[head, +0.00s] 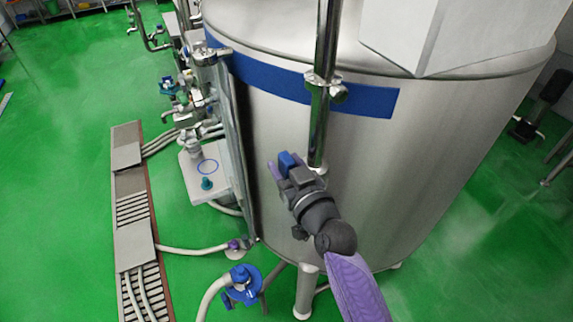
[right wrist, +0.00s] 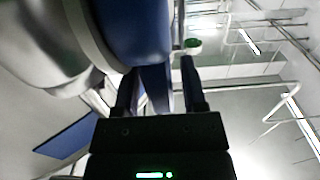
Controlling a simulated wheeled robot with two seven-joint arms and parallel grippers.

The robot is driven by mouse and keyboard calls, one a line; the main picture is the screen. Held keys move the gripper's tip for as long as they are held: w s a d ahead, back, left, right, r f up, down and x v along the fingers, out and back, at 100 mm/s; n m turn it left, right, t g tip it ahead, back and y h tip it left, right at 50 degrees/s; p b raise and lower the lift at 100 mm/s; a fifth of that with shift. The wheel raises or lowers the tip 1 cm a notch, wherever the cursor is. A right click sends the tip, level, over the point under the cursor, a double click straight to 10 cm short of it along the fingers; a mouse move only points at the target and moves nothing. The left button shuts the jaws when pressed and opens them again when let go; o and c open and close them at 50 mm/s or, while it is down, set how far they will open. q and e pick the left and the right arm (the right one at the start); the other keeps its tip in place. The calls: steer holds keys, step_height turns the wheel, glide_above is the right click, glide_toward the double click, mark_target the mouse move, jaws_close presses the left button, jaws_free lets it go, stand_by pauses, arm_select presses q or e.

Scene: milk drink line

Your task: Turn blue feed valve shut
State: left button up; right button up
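A blue valve handle (head: 287,160) shows at my right gripper (head: 283,168), in front of the large steel tank and just left of the vertical steel pipe. In the right wrist view the blue handle (right wrist: 140,40) is large and close, and its narrow lower part reaches down between the two dark fingers of my right gripper (right wrist: 160,85). The fingers stand apart, with a visible gap between the handle and the right finger. I cannot tell whether the left finger touches it. The valve body is mostly hidden in the head view. My left gripper is not in view.
The steel tank (head: 440,150) fills the right, with a vertical pipe (head: 322,110) close to my gripper. Another blue fitting (head: 243,285) with a hose sits low near the floor. A floor drain channel (head: 135,245) and a small platform (head: 195,175) are at left. Green floor is open further left.

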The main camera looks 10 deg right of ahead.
jaws_close()
stand_by(1.2)
